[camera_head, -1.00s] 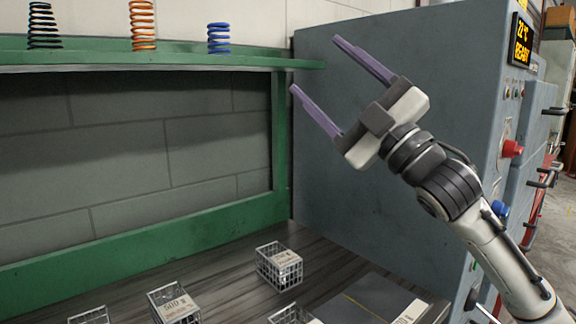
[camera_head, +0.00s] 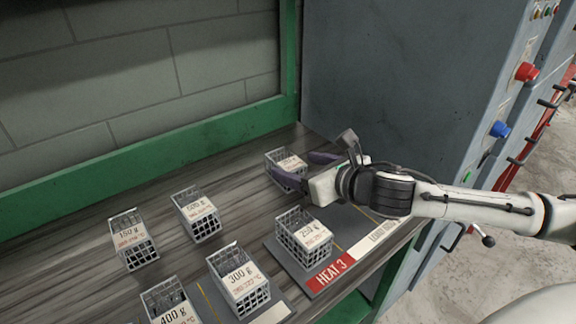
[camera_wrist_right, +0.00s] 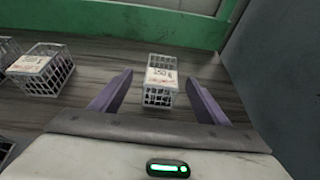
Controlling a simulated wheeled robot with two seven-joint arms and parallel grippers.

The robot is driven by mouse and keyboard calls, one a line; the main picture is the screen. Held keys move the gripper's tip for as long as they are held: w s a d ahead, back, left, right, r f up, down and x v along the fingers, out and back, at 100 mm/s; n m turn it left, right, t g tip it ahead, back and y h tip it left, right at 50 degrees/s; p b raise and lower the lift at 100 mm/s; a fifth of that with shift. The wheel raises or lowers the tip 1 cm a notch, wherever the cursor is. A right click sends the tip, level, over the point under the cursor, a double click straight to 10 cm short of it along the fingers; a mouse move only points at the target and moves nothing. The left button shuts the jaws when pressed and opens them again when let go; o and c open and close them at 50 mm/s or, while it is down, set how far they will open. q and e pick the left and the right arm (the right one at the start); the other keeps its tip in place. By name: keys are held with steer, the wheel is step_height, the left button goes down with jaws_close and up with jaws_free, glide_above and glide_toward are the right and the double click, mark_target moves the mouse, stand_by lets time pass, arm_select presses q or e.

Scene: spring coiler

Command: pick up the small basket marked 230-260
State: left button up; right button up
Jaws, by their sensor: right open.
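A small wire basket (camera_head: 284,158) with a white label stands at the back of the bench, near the grey cabinet. It also shows in the right wrist view (camera_wrist_right: 160,96), with black weight text and red print too small to read. I cannot confirm the 230-260 marking on any basket. My right gripper (camera_head: 291,163) is open and low at this basket, with its purple fingers pointing towards it. In the wrist view the basket lies between the fingertips (camera_wrist_right: 158,77), with a gap on each side. My left gripper is not in view.
Other labelled wire baskets stand nearby: 250 g (camera_head: 304,236) on the HEAT 3 plate (camera_head: 330,272), 300 g (camera_head: 239,280), 400 g (camera_head: 168,304), and two more at left (camera_head: 197,214), (camera_head: 133,240). The green frame (camera_head: 230,125) and grey cabinet (camera_head: 400,90) bound the bench.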

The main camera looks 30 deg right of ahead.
mark_target(288, 160)
steer(key=x, duration=0.7)
steer(key=shift+w+d, duration=0.2)
steer(key=c, duration=1.2)
steer(key=shift+r, duration=0.15)
steer(key=shift+c, duration=1)
